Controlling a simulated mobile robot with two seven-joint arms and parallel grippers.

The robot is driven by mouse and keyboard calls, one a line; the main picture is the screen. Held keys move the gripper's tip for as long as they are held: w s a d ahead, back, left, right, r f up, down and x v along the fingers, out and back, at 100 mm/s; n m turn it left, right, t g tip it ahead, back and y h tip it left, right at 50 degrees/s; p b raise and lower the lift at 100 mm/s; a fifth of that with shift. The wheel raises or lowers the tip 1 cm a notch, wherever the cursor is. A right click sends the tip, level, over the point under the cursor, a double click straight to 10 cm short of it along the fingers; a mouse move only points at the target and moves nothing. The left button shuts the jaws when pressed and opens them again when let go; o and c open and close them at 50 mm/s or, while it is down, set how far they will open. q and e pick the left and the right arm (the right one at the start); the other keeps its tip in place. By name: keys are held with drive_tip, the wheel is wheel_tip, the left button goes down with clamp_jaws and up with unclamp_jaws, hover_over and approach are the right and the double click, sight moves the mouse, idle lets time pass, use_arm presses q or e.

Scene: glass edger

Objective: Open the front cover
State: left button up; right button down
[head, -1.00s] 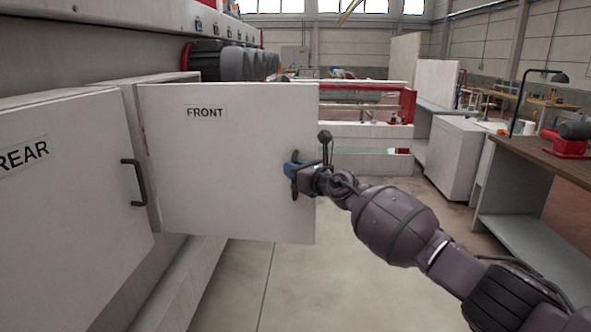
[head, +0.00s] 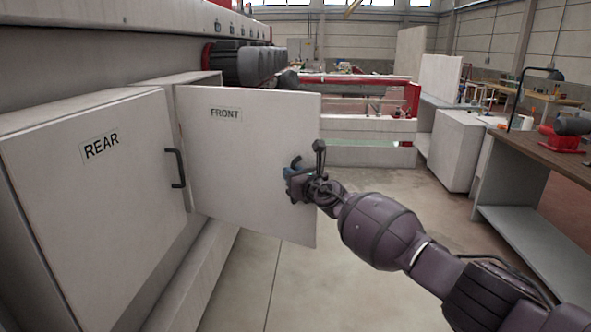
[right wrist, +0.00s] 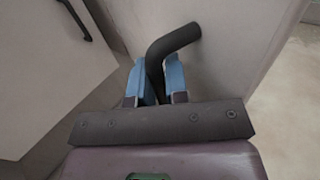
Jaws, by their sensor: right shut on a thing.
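The front cover (head: 245,165) is a white panel labelled FRONT. In the head view it stands swung out from the machine, hinged at its left edge beside the rear cover. My right gripper (head: 296,172) is at the cover's free right side, shut on its handle. In the right wrist view the dark bent handle (right wrist: 176,40) runs down between the blue fingertips of the right gripper (right wrist: 158,82). My left gripper is not in view.
The rear cover (head: 100,190), labelled REAR, is shut and has a dark handle (head: 175,168). A row of dark motors (head: 255,62) sits above. A workbench (head: 545,150) with a lamp stands at right. Grey floor (head: 330,290) is clear below my right arm.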

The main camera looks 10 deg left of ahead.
drive_tip(key=shift+s+a+r, duration=0.15)
drive_tip(key=shift+s+r, duration=0.05)
drive_tip(key=shift+r, duration=0.05)
drive_tip(key=c, duration=1.1)
unclamp_jaws()
drive_tip(key=shift+f, duration=0.2)
drive_tip(key=shift+c, duration=0.2)
